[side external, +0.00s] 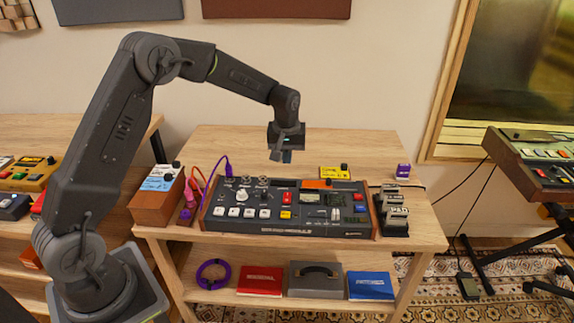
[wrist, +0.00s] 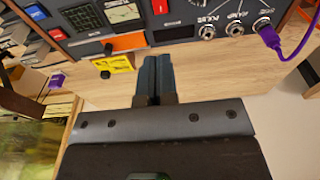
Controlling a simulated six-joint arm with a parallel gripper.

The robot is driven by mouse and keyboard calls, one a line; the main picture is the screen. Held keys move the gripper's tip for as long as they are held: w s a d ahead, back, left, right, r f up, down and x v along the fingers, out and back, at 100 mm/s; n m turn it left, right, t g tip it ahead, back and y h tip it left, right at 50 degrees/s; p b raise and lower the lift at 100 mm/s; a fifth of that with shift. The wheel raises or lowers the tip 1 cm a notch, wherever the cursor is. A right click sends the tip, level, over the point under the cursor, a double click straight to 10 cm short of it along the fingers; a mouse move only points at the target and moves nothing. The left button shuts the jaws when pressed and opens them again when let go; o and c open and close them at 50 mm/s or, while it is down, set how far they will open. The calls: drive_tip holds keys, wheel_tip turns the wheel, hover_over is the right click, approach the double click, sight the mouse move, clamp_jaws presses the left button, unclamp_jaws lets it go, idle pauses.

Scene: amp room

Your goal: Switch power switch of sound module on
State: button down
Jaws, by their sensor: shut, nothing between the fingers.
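The sound module (side external: 264,226), a dark box with wooden side cheeks, sits on the wooden table; part of its panel (wrist: 190,32) shows at the top of the wrist view. An orange plate (side external: 313,184) with a small black knob beside it is at its back edge; the plate (wrist: 128,42) also shows in the wrist view. A red piece (wrist: 160,7) sits on the panel. I cannot tell which control is the power switch. My gripper (side external: 287,157) is shut and empty, pointing down above the module's back edge; its fingers (wrist: 154,60) show in the wrist view.
A purple plug (wrist: 265,28) with cable is in a back jack. A yellow box (side external: 334,173) stands behind the module, a wooden box with a blue top (side external: 160,180) to its left, grey pedals (side external: 392,212) to its right. The table behind is mostly clear.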

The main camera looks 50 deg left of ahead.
sight(288, 193)
drive_tip(key=shift+r, duration=0.1)
drive_tip(key=shift+w+a+r, duration=0.1)
drive_tip(key=shift+w+a, duration=0.15)
idle(0.3)
drive_tip(key=f, duration=0.8)
drive_tip(key=w+a+f, duration=0.1)
drive_tip(key=f, duration=0.4)
drive_tip(key=shift+w+a+f, duration=0.1)
drive_tip(key=shift+f, duration=0.35)
